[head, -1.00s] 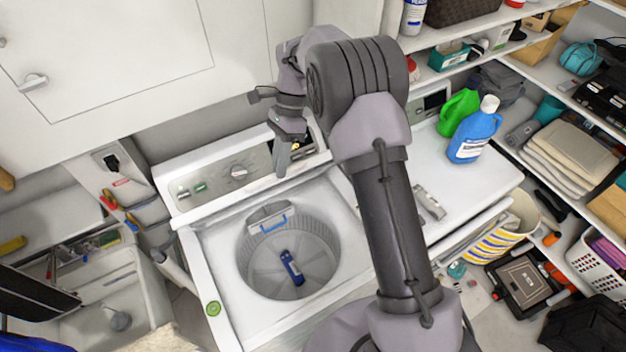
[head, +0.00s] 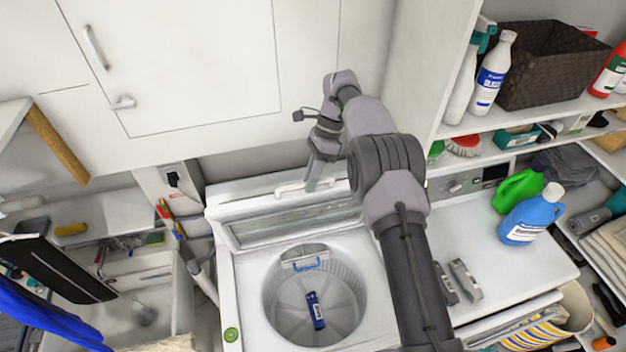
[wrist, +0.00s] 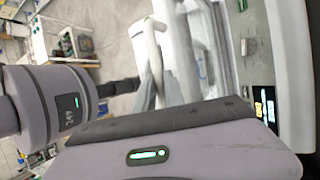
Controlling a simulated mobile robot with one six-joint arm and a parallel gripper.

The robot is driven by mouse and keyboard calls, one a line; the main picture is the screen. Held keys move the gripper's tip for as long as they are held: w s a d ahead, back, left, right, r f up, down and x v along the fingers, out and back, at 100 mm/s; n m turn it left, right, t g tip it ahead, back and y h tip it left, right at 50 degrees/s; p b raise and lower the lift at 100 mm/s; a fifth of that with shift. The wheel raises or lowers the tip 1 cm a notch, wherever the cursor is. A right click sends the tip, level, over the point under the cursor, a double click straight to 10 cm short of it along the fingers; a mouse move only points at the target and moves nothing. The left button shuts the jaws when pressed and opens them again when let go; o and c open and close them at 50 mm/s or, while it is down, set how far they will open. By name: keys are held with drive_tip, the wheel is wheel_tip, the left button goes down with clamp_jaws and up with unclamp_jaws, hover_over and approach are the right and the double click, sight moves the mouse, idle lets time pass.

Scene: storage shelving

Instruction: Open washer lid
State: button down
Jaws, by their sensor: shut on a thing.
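The washer (head: 228,300) is a white top-loader with its round tub (head: 345,300) exposed. Its white lid (head: 235,208), with a long glass window, stands raised at the back of the opening, in front of the control panel. A white bar handle (head: 290,188) runs along the lid's upper edge. My gripper (head: 312,186) is at this handle, shut on it. In the wrist view, the grey fingers of my gripper (wrist: 158,92) close around the white handle (wrist: 153,38). The exact finger contact is partly hidden.
A blue bottle (head: 315,312) lies in the tub. White cabinet doors (head: 195,60) are close behind my gripper. A second white appliance (head: 510,280) stands at the right, with blue (head: 530,215) and green (head: 515,188) jugs. A sink (head: 150,300) is at the left.

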drive_tip(key=shift+s+f, duration=0.1)
drive_tip(key=shift+f, duration=0.1)
drive_tip(key=c, duration=1.6)
unclamp_jaws()
drive_tip(key=shift+c, duration=0.2)
drive_tip(key=shift+o, duration=1)
drive_tip(key=shift+w+a+f, duration=0.1)
drive_tip(key=shift+w+a, duration=0.05)
drive_tip(key=shift+w, duration=0.25)
drive_tip(key=shift+s, duration=0.2)
